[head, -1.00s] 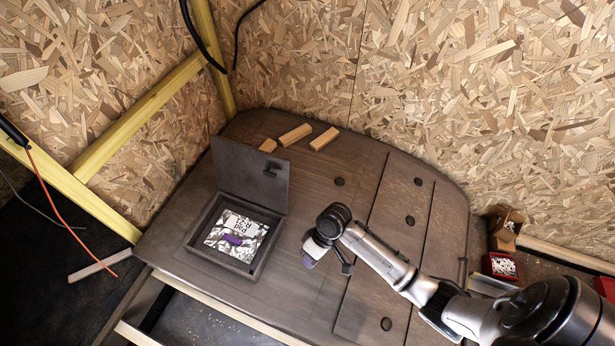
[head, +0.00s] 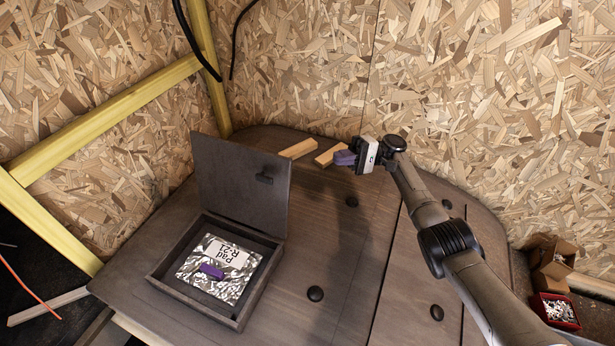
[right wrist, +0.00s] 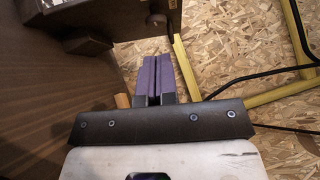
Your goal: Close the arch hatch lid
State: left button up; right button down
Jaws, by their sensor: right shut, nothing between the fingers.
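The dark arch hatch lid (head: 228,195) stands open, roughly upright, at the back edge of the hatch frame (head: 190,302). A small dark handle (head: 264,179) sits near the upper right of its inner face. Inside the open hatch lies a silvery pad labelled "Pad R-21" (head: 232,254) with a purple strip on it. My right gripper (head: 342,158) is raised to the right of the lid, apart from it, with purple fingers pointing left. In the right wrist view its fingers (right wrist: 157,75) are together and empty. My left gripper is not in view.
Two light wood blocks (head: 298,149) (head: 326,155) lie on the dark deck (head: 335,265) behind the lid. Dark round knobs (head: 315,293) dot the deck. Chipboard walls (head: 470,110) close off the back and right. An open cardboard box (head: 552,262) and red bin (head: 557,311) stand at right.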

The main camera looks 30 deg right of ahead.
jog(key=p, duration=0.2)
send_near(287, 170)
jog(key=w+a, duration=0.3)
jog(key=a, duration=0.1)
jog(key=shift+s+a+f+p, duration=0.1)
jog(key=shift+s+a+p, duration=0.4)
jog(key=shift+a, duration=0.45)
